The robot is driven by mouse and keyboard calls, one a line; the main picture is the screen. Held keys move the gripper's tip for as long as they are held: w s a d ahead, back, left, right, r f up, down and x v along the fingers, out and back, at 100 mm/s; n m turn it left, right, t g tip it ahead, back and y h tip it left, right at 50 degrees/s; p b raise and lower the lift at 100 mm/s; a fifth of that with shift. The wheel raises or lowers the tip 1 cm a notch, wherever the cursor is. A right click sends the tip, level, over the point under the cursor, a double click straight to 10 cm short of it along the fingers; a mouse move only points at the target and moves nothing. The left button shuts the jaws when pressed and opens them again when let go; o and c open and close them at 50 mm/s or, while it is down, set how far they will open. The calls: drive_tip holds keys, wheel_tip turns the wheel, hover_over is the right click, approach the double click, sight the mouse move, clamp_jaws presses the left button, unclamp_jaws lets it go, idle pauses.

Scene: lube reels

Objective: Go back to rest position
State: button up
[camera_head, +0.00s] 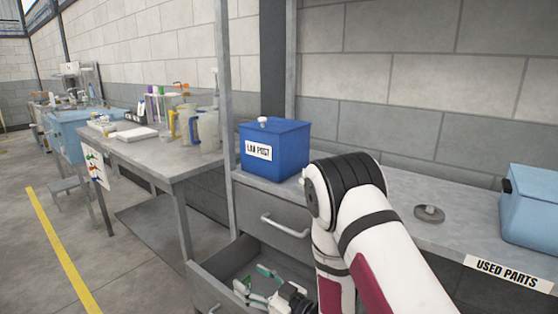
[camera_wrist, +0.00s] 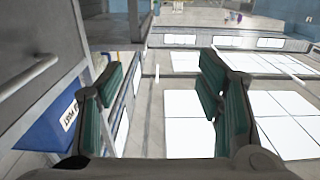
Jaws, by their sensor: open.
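My gripper (camera_head: 257,282) is low in the head view, over or inside the open drawer (camera_head: 205,268); its exact depth is hard to tell. Its teal fingers are spread apart in the wrist view (camera_wrist: 160,95), with nothing between them. My white arm bends down from the right and hides part of the drawer. No object is held. The visible part of the drawer floor looks empty.
A blue box labelled LAB POST (camera_head: 275,150) stands on the counter above the drawers. A small grey round part (camera_head: 429,213) and a light blue bin (camera_head: 532,210) are to the right. A closed drawer (camera_head: 270,218) is above the open one. A side table (camera_head: 150,152) holds jugs.

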drive_tip(key=w+d+r+m+h+b, duration=0.2)
drive_tip(key=w+d+r+h+b, duration=0.1)
drive_tip(key=w+d+h+b, duration=0.6)
drive_tip(key=s+d+r+m+g+h+b, duration=0.15)
drive_tip(key=s+d+m+h+b, duration=0.25)
drive_tip(key=s+d, duration=0.8)
drive_tip(key=s+d+f+m+g+b, duration=0.2)
drive_tip(key=s+g+b, duration=0.1)
drive_tip(key=s, duration=0.9)
drive_tip(key=s+d+f+m+g+h+b, duration=0.1)
drive_tip(key=s+g+b, duration=0.2)
drive_tip(key=s, duration=0.9)
drive_tip(key=s+d+f+m+g+b, duration=0.2)
drive_tip(key=s+g+b, duration=0.1)
drive_tip(key=s, duration=0.9)
wheel_tip(320, 180, up, 39)
drive_tip(key=t+p, duration=0.3)
drive_tip(key=p, duration=3.4)
drive_tip(key=shift+w+n+t, duration=0.15)
drive_tip(key=shift+n+t, duration=0.15)
drive_tip(key=shift+t, duration=0.05)
